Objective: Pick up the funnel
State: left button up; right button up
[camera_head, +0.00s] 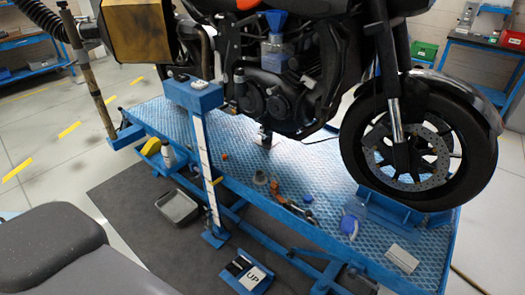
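A blue funnel-shaped piece (276,18) sits at the top centre, on a clear container (276,52) against the motorcycle's engine. A smaller blue piece (348,225) lies on the lift platform beside a pale, translucent item; it is too small to tell what it is. Neither of my grippers is in view.
The motorcycle (283,98) stands on a blue lift platform (325,165), its front wheel (415,150) at the right. A blue post (205,160) rises at the platform's near edge. Small parts lie on the platform. A grey tray (178,207) rests on the dark mat (140,235).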

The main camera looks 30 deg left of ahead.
aim_at(277, 19)
jog(key=i+j+z, duration=0.1)
jog(key=j, duration=1.25)
jog(key=z, duration=1.2)
